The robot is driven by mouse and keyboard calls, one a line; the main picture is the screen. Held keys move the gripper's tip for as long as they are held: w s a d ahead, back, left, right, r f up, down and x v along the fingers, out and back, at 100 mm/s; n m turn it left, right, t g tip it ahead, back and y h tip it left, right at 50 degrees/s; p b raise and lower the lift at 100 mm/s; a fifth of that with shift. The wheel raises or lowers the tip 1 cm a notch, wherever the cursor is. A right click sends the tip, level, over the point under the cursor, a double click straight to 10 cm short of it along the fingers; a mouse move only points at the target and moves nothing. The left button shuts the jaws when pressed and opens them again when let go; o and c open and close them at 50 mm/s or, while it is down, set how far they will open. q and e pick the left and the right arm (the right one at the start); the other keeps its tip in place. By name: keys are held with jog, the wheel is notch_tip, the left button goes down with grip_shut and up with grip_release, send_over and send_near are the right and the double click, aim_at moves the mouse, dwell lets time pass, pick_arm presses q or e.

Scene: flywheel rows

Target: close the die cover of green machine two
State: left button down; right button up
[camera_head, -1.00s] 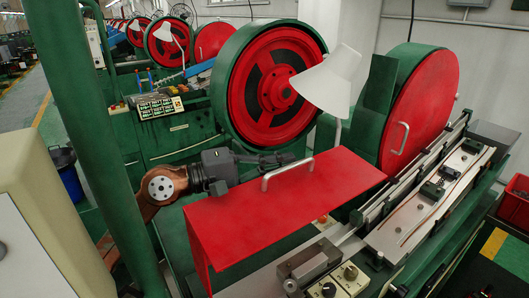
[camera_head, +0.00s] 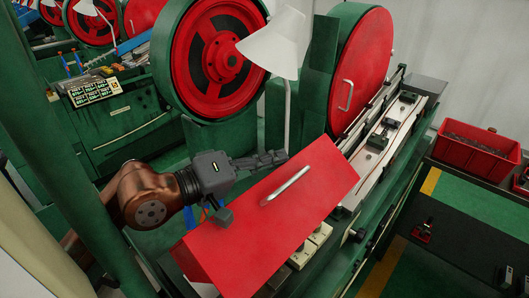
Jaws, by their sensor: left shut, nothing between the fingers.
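The red die cover (camera_head: 265,225) is a large panel in the lower middle of the head view, sloping down toward the front. A pale bar handle (camera_head: 288,186) is fixed on its face. My left gripper (camera_head: 272,159) is shut and empty at the cover's upper back edge, behind the handle and apart from it. I cannot tell whether its fingers touch the cover. The green press with a red-faced flywheel (camera_head: 222,62) stands behind. The space under the cover is mostly hidden. My right gripper is not in view.
A white lamp (camera_head: 275,42) on a thin stalk stands just behind the cover. A red guard with a handle (camera_head: 360,70) and a rail bed (camera_head: 390,135) lie to the right. A red crate (camera_head: 478,150) sits at far right. A green post (camera_head: 75,150) stands at left.

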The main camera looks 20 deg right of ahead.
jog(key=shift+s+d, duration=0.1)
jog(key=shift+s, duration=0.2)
